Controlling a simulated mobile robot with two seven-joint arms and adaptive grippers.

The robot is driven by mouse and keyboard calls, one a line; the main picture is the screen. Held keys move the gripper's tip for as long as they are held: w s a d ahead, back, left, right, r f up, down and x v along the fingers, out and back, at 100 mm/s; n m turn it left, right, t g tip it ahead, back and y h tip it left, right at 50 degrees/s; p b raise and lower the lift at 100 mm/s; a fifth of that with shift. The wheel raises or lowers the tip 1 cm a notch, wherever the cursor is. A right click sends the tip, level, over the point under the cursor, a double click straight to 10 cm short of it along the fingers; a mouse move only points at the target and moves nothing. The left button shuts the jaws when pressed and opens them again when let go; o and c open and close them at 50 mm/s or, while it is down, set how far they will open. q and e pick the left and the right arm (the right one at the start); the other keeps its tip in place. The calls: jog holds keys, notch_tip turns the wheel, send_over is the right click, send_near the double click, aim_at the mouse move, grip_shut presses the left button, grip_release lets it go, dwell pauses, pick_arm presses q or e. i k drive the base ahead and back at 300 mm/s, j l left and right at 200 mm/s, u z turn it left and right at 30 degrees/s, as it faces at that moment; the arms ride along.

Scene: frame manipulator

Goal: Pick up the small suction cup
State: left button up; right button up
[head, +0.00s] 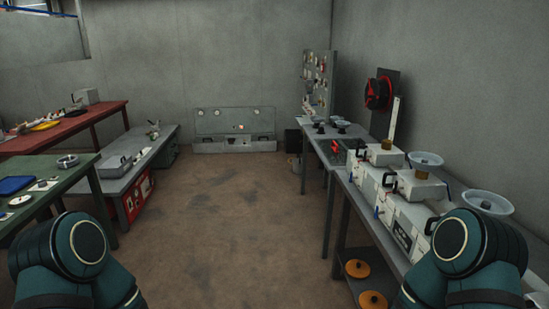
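I cannot pick out the small suction cup for certain; the small objects are too tiny to tell apart. Several small dark objects (341,126) sit on the far part of the right-hand bench. Small round light pieces (21,200) lie on the green table at left. Only the upper links of my two arms show, at the bottom left and bottom right corners. Neither gripper is in view.
The right bench (338,157) carries white machines (388,197) with grey dishes (426,159); orange discs (357,268) lie below. A green table (65,184), grey bench (112,177) and red table (103,112) stand left. The brown floor (230,230) between is clear.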

aim_at(317, 122)
jog(key=i+u, duration=0.1)
jog(key=i, duration=2.9)
jog(key=i+j+z, duration=0.15)
jog(key=i, duration=1.35)
jog(key=i+j+z, duration=0.15)
jog(key=i+z, duration=0.35)
jog(key=i+j+z, duration=0.3)
jog(key=i+z, duration=0.15)
jog(key=i+j+z, duration=0.65)
jog(key=j+z, duration=0.35)
jog(key=i+j+z, duration=0.15)
jog(key=j+z, duration=0.35)
jog(key=j, duration=0.2)
